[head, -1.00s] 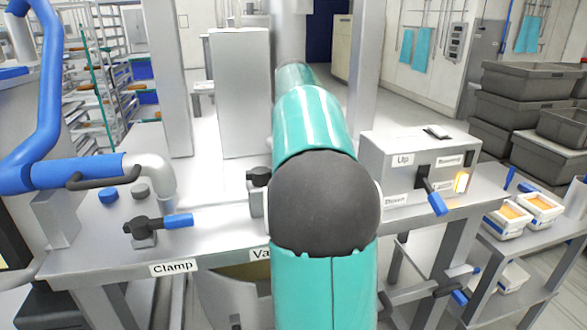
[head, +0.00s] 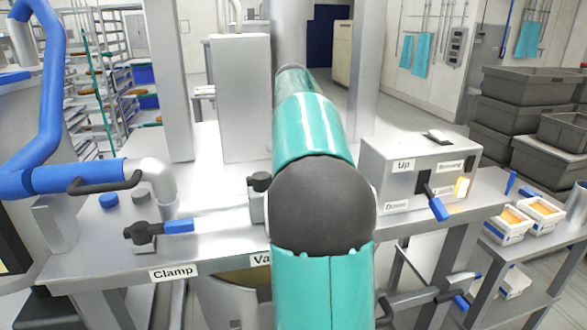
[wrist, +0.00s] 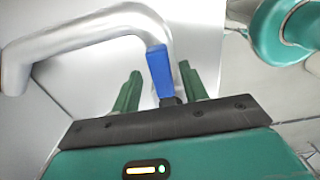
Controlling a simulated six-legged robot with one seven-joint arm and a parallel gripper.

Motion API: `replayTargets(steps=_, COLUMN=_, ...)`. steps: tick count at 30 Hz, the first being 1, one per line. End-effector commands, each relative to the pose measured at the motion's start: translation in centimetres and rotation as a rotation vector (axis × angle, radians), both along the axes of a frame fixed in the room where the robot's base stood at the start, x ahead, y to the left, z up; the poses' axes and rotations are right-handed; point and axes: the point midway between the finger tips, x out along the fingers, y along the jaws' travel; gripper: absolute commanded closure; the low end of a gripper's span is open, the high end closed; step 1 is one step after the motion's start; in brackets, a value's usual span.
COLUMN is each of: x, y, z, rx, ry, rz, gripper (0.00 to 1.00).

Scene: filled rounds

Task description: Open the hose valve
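In the wrist view, a blue lever (wrist: 160,70) on a dark stem stands upright between the two green fingers of my gripper (wrist: 161,84). The fingers are apart, with a gap on each side of the lever, so my gripper is open around it. A bent silver pipe (wrist: 75,42) curves behind the lever. In the head view, my teal arm fills the middle and my gripper does not show. A thick blue hose (head: 50,90) stands at the left. I cannot tell which fitting in the head view carries the lever between my fingers.
A steel table carries a clamp lever with a blue grip (head: 179,227) and a control box (head: 418,178) with a blue-tipped lever. Another blue-ended handle (head: 460,302) shows at the lower right.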

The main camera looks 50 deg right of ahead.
Motion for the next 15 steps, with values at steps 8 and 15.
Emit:
replayTargets(steps=8, x=0.0, y=0.0, z=0.3, rx=0.0, ry=0.0, rz=-0.001, gripper=0.56)
replayTargets(steps=15, x=0.0, y=-0.1, z=3.7, rx=-0.002, ry=-0.001, rz=-0.002, gripper=0.56)
